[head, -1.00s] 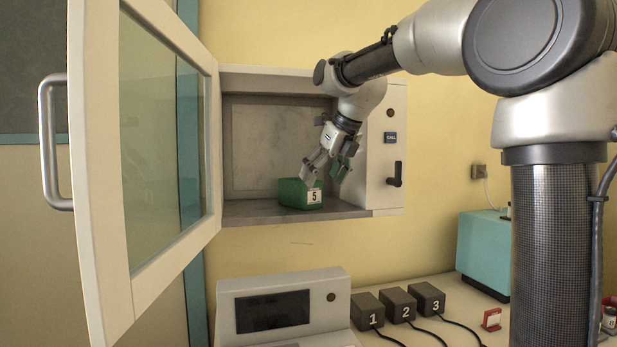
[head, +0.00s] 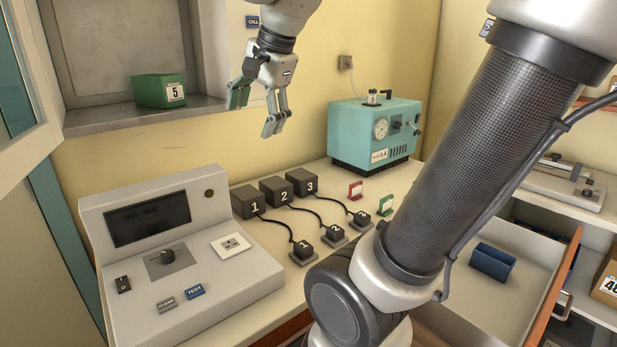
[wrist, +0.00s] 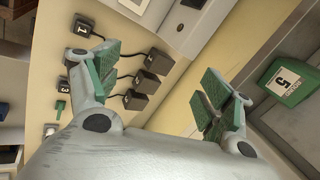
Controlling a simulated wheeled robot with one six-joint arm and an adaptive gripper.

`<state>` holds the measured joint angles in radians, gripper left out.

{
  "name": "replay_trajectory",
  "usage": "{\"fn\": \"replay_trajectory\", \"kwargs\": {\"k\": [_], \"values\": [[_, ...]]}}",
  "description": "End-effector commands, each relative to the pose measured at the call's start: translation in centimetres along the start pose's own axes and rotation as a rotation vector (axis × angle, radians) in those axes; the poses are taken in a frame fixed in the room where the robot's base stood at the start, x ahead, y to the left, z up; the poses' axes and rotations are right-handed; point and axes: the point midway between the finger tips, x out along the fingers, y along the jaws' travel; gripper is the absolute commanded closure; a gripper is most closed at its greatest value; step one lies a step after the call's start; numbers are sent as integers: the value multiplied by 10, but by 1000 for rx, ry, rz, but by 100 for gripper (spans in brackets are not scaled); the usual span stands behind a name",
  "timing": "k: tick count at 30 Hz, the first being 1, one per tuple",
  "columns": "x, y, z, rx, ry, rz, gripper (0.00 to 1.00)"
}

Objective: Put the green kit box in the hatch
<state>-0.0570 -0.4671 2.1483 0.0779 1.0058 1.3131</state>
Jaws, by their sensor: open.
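The green kit box (head: 158,91), with a white label reading 5, sits on the floor of the open hatch (head: 150,113), near its front edge. It also shows at the right of the wrist view (wrist: 288,84). My gripper (head: 254,118) is open and empty, in front of the wall to the right of the hatch and apart from the box. In the wrist view its green-padded fingers (wrist: 160,88) are spread with nothing between them.
The hatch door (head: 25,90) stands open at the left. Below are a grey console (head: 180,250), black blocks numbered 1 to 3 (head: 275,192) with cabled plugs, and red and green clips (head: 385,205). A teal machine (head: 375,133) stands behind. An open drawer (head: 500,290) holds a blue object (head: 493,262).

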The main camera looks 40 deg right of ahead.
Motion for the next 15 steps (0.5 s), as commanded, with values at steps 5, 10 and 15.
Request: {"fn": "replay_trajectory", "kwargs": {"k": [5,10,15], "values": [[12,77,2,-560,19,50,20],[26,134,4,-1008,10,97,20],[35,162,6,-1246,-3,122,20]]}}
